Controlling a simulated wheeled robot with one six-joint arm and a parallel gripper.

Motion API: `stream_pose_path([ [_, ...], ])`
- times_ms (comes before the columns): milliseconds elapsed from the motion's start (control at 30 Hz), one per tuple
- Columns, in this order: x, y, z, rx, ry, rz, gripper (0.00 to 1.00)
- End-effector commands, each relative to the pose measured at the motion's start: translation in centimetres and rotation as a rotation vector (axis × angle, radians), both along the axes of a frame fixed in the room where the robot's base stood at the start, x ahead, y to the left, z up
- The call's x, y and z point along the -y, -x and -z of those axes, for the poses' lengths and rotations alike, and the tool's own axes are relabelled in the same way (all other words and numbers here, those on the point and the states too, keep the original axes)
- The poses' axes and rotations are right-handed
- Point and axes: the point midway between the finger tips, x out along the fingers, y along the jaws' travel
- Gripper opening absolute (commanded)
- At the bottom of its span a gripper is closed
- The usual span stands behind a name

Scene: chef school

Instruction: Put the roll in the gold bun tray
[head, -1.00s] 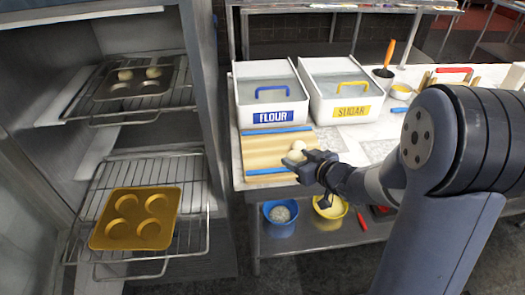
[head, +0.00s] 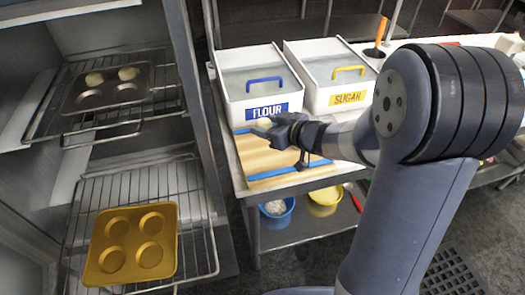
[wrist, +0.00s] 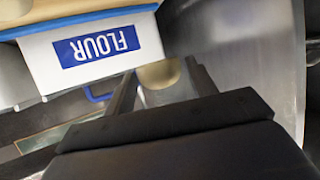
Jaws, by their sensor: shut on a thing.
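A pale round roll (wrist: 158,74) sits between the fingers of my gripper in the wrist view. My gripper (head: 264,130) is shut on it, raised over the wooden board near the flour bin; in the head view the fingers mostly hide the roll. The gold bun tray (head: 147,222) lies on the lower oven rack at lower left in the head view. Its several round cups look empty. My gripper is well to the right of the tray and apart from it.
A dark bun tray (head: 108,88) on the upper rack holds pale rolls in its back cups. The oven's side wall (head: 195,100) stands between the racks and the table. Flour (head: 262,88) and sugar (head: 335,85) bins stand behind the board (head: 265,163).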

Motion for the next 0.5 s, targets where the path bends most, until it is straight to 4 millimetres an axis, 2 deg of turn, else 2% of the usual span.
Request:
stream_pose_path([
  [200, 0.0, 0.0, 3.6, -0.007, -0.001, 0.0, 0.31],
  [433, 0.0, 0.0, 5.7, -0.004, -0.001, 0.0, 0.31],
  [500, 0.0, 0.0, 6.8, -0.006, -0.002, 0.0, 0.31],
])
